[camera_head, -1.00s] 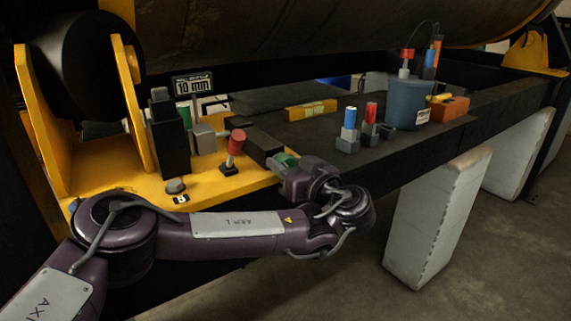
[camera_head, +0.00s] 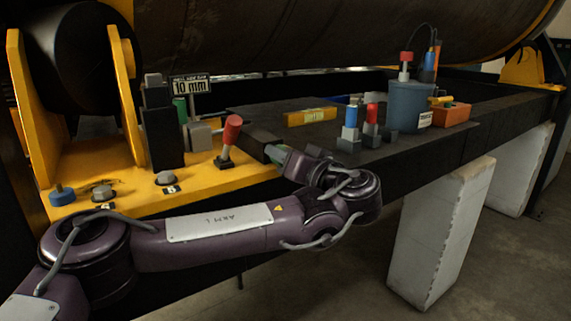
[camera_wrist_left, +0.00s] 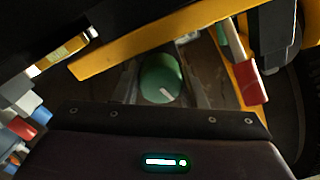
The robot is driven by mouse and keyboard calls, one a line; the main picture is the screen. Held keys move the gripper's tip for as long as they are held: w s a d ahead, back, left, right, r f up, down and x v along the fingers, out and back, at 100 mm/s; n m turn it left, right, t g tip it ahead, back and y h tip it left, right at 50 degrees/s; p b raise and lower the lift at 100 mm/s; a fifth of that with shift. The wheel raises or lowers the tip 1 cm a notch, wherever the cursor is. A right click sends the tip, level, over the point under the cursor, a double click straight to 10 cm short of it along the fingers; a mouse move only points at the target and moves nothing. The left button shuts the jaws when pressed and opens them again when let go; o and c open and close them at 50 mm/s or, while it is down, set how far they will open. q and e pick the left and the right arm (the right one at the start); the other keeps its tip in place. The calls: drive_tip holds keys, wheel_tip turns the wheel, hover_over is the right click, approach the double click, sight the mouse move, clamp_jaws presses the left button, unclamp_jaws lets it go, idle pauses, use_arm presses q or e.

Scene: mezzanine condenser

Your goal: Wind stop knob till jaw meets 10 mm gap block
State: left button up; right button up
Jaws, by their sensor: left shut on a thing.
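The green stop knob (camera_wrist_left: 160,78) has a white pointer mark and sits between my left gripper's fingers in the wrist view. In the head view, my left gripper (camera_head: 285,156) is shut on it at the right end of a dark slide block (camera_head: 250,142). The gripper hides most of the knob there. A "10 mm" sign (camera_head: 191,85) stands behind a dark upright fixture (camera_head: 162,135). A grey block (camera_head: 199,134) sits beside the fixture. I cannot tell which part is the gap block or whether the jaw touches it. My right gripper is not in view.
A red-handled lever (camera_head: 231,130) stands close left of my gripper. A yellow level (camera_head: 310,117), red- and blue-topped parts, a blue-grey tub (camera_head: 408,107) and an orange box (camera_head: 454,113) occupy the bench. A large drum hangs behind it.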

use_arm(q)
drive_tip(key=o, duration=1)
drive_tip(key=shift+a, duration=0.1)
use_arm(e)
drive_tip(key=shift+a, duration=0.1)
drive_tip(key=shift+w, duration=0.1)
use_arm(q)
drive_tip(key=b+v, duration=0.7)
drive_tip(key=b, duration=0.6)
drive_tip(key=shift+s+d, duration=0.25)
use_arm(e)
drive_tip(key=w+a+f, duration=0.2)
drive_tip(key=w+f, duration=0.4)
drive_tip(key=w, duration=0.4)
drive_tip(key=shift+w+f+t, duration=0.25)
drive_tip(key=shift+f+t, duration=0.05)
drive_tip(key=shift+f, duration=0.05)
use_arm(q)
drive_tip(key=shift+r, duration=0.1)
